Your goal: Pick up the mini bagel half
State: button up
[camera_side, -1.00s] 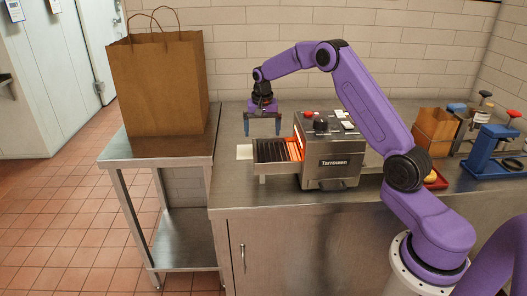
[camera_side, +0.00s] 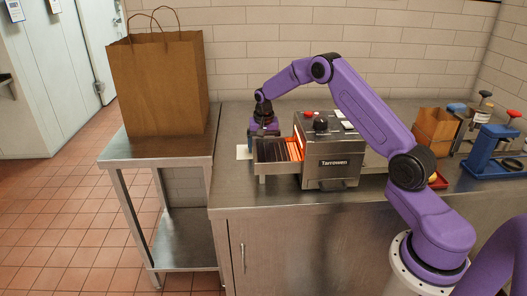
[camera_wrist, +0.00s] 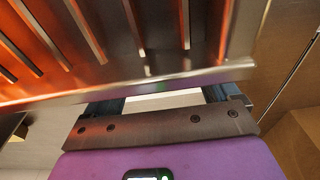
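I cannot make out the mini bagel half in either view. My gripper (camera_side: 264,135) is low behind the toaster's slatted infeed tray (camera_side: 271,159) in the side view, and its fingertips are hidden there. In the wrist view my gripper (camera_wrist: 160,100) has its two fingers well apart. Only a pale patch shows between them, and the tips are hidden behind the tray's edge (camera_wrist: 150,88).
The Tarrowen toaster (camera_side: 333,165) glows orange at its mouth, right beside the gripper. A large paper bag (camera_side: 158,85) stands on the side table; a small bag (camera_side: 435,128) and blue press (camera_side: 492,150) are far right.

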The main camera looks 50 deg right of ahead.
jog(key=c, duration=0.7)
notch_tip(320, 180, up, 10)
dwell(0.4)
